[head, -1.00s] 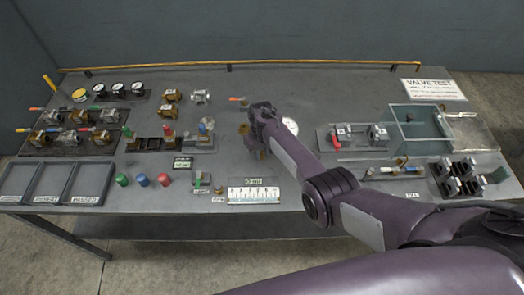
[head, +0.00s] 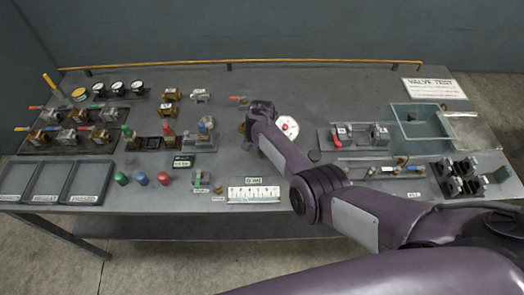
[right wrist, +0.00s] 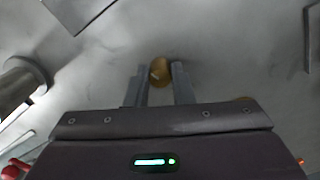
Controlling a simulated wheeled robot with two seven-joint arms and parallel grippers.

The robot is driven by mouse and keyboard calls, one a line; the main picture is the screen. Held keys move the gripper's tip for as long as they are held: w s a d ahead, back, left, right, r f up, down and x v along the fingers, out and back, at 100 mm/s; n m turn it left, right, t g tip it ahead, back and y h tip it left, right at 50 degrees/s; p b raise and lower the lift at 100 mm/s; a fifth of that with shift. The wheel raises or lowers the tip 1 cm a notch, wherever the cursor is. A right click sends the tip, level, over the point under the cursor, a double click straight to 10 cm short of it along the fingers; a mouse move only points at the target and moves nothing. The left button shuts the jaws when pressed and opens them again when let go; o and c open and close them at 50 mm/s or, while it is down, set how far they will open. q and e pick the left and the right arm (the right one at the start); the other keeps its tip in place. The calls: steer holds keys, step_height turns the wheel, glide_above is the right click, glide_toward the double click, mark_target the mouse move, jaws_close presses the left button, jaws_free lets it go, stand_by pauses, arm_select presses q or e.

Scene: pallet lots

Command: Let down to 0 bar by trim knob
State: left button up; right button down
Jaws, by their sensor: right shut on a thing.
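My right gripper (right wrist: 160,85) has its two fingers on either side of a small round brass knob (right wrist: 160,72) in the right wrist view and is shut on it. I take this to be the trim knob; no label shows on it. In the head view the right gripper (head: 247,138) is at the middle of the bench, mostly hidden by its own wrist. A round white gauge (head: 287,127) with red on its face stands just right of the wrist; its reading is too small to tell. My left gripper is not in view.
Racks of valves (head: 75,137) and grey trays (head: 45,182) fill the left side. Red, green and blue caps (head: 142,179) stand near the front edge. A clear-walled tank (head: 420,145) and black holders (head: 462,180) are at the right.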

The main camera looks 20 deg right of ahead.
steer(key=shift+w+m+b, duration=0.1)
steer(key=shift+m+b, duration=0.2)
steer(key=shift+m, duration=1.3)
steer(key=shift+r, duration=0.1)
steer(key=c, duration=1.3)
jaws_free()
steer(key=shift+o, duration=0.2)
steer(key=shift+r+p, duration=0.65)
steer(key=shift+r, duration=3.15)
